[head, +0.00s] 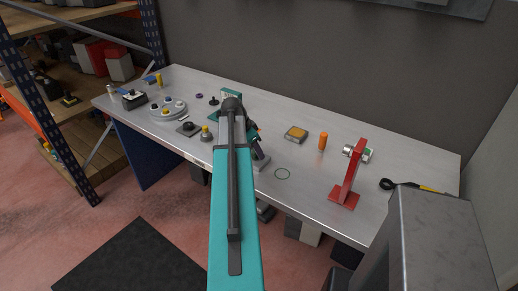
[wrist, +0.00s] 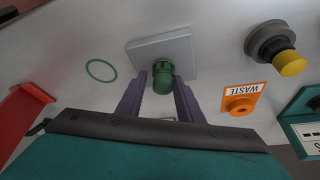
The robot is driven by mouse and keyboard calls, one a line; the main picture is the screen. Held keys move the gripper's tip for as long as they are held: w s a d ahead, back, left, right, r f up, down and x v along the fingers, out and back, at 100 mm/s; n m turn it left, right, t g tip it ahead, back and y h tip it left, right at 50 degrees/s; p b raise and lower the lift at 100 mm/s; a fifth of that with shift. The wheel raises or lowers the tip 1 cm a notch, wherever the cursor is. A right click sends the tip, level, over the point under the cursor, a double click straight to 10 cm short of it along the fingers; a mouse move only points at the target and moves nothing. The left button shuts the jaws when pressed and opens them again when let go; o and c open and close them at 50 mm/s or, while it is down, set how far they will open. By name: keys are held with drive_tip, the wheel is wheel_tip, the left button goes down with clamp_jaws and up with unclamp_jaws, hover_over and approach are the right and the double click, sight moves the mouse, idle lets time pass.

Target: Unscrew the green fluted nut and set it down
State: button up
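The green fluted nut (wrist: 163,78) shows in the wrist view at the middle of a pale grey square plate (wrist: 180,50). My gripper (wrist: 162,84) has its two purple fingers on either side of the nut. They look spread, with a narrow gap beside the nut; firm contact is not visible. In the head view my teal arm covers this spot, and I cannot make out the nut or the fingertips there. A green ring outline (wrist: 101,70) is marked on the bench left of the plate; it also shows in the head view (head: 282,174).
An orange WASTE-labelled piece (wrist: 240,107) and a yellow knob on a dark base (wrist: 291,63) are right of the nut in the wrist view. A red stand (head: 345,185) and an orange cylinder (head: 323,141) are on the bench. Bare bench lies around the ring.

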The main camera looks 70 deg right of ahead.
idle(0.3)
drive_tip(key=shift+m+y, duration=0.3)
drive_tip(key=shift+m, duration=0.6)
drive_tip(key=c, duration=0.6)
drive_tip(key=shift+o, duration=0.2)
drive_tip(key=shift+a, duration=0.1)
drive_tip(key=shift+s+n, duration=0.1)
drive_tip(key=shift+n, duration=0.8)
